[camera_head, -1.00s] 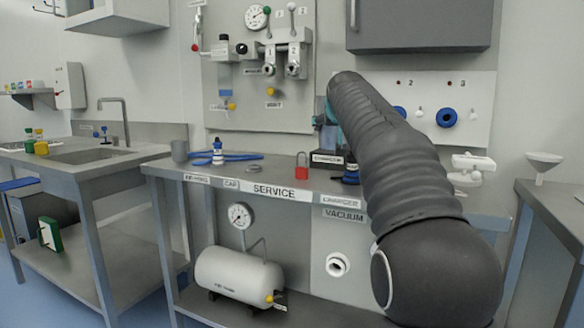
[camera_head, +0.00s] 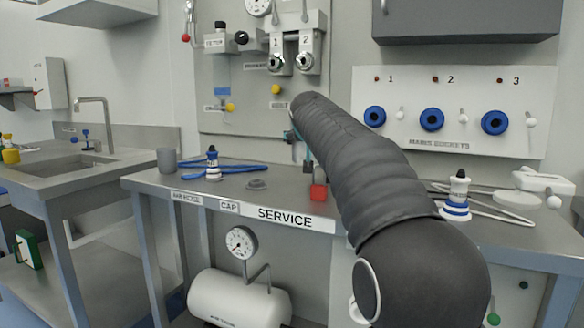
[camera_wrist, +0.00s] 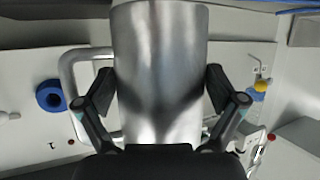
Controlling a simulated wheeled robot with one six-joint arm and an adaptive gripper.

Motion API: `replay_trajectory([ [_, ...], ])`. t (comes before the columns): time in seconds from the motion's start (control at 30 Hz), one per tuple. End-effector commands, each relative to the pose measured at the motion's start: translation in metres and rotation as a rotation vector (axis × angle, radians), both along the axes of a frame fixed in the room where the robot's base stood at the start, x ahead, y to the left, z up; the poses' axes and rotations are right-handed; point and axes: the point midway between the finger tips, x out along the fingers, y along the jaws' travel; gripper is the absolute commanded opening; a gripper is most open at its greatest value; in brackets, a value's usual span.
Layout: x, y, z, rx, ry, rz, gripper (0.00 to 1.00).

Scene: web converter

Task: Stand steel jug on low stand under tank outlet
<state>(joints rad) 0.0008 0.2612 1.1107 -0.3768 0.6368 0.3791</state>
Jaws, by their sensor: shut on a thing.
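The steel jug (camera_wrist: 160,60) fills the middle of the wrist view, a shiny cylinder with a loop handle (camera_wrist: 72,70) on its left. My gripper (camera_wrist: 160,90) is shut on the jug, one black finger on each side. In the head view my arm hides the jug and most of the gripper; only a small teal part shows. A white horizontal tank (camera_head: 235,298) with a gauge (camera_head: 240,242) lies below the service bench. Its outlet cannot be made out. I cannot identify a low stand in either view.
The service bench (camera_head: 285,218) holds a grey cup (camera_head: 166,161), a blue hose (camera_head: 235,168), a red padlock (camera_head: 319,192) and a blue-white fitting (camera_head: 456,198). A sink counter (camera_head: 50,178) stands left. A socket panel (camera_head: 455,105) and a grey cabinet (camera_head: 465,18) are on the wall.

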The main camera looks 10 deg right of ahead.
Motion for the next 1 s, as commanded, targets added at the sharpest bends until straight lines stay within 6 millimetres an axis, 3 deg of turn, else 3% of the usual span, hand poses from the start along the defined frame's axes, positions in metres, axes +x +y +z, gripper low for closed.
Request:
replay_trajectory([
  [0.13, 0.006, 0.028, -0.016, -0.001, -0.002, 0.004, 0.42],
  [0.3, 0.010, 0.044, -0.027, -0.001, -0.002, -0.001, 0.42],
  [0.43, 0.010, 0.046, -0.033, 0.000, -0.002, -0.003, 0.42],
  [0.7, 0.010, 0.046, -0.066, -0.001, -0.002, -0.003, 0.42],
  [1.0, 0.010, 0.046, -0.069, 0.000, -0.003, -0.003, 0.42],
])
